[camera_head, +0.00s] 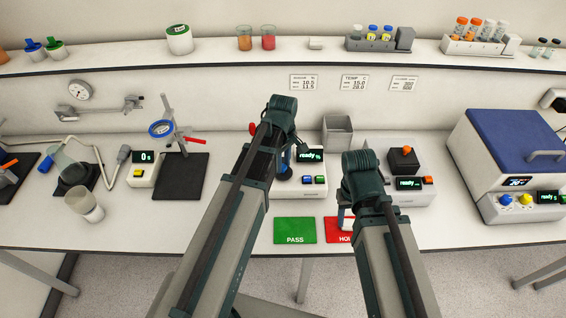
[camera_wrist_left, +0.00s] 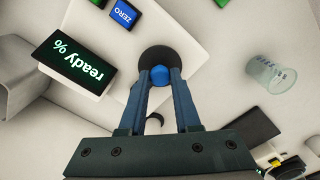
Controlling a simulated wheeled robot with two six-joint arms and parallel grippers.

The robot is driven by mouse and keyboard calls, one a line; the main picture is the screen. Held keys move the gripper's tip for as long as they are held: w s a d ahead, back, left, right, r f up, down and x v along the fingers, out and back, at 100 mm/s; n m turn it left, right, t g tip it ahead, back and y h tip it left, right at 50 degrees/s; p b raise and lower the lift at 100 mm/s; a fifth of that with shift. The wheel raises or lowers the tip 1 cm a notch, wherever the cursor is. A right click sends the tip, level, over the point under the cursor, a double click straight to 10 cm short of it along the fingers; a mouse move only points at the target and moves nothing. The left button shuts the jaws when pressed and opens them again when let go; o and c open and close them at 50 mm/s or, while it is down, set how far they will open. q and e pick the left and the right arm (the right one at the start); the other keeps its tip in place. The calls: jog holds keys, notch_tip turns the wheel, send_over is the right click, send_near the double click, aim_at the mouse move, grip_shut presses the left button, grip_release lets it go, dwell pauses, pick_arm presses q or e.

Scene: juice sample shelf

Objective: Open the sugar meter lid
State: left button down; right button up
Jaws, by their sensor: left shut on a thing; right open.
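The sugar meter (camera_head: 313,187) is a white box with a "ready %" display and blue and green buttons. It also shows in the left wrist view (camera_wrist_left: 138,45). Its lid (camera_wrist_left: 165,55) is a dark round disc with a blue knob (camera_wrist_left: 159,75). My left gripper (camera_wrist_left: 160,80) is shut on the knob, with one finger on each side. In the head view my left gripper (camera_head: 284,170) is at the meter's left side, partly hidden by my arm. I cannot tell whether the lid is raised. My right gripper (camera_head: 346,217) is open, low over the red HOLD mat (camera_head: 335,236).
A green PASS mat (camera_head: 295,231) lies in front of the meter. A second "ready" device (camera_head: 412,190) with an orange knob stands to its right. A grey open bin (camera_head: 338,131) is behind. A clear beaker (camera_wrist_left: 270,75) shows in the left wrist view.

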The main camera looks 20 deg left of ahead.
dwell(0.3)
pick_arm(q)
jog(key=a+m, duration=0.1)
jog(key=m, duration=0.2)
jog(key=shift+s+a+m, duration=0.1)
jog(key=shift+a+m, duration=0.2)
jog(key=shift+a, duration=0.05)
jog(key=m, duration=0.1)
jog(key=a+m, duration=0.1)
jog(key=m, duration=0.1)
jog(key=a+m, duration=0.1)
jog(key=shift+w, duration=0.25)
jog(key=a+m, duration=0.1)
jog(key=m, duration=0.1)
jog(key=w+a+m, duration=0.1)
jog(key=m, duration=0.1)
jog(key=shift+w+m, duration=0.15)
jog(key=shift+m, duration=0.25)
jog(key=shift+w+a+m, duration=0.2)
jog(key=shift+w+m, duration=0.2)
jog(key=shift+m, duration=0.6)
jog(key=shift+w+a+m, duration=0.2)
jog(key=shift+w+m, duration=0.15)
jog(key=shift+m, duration=0.65)
jog(key=c, duration=0.6)
grip_release()
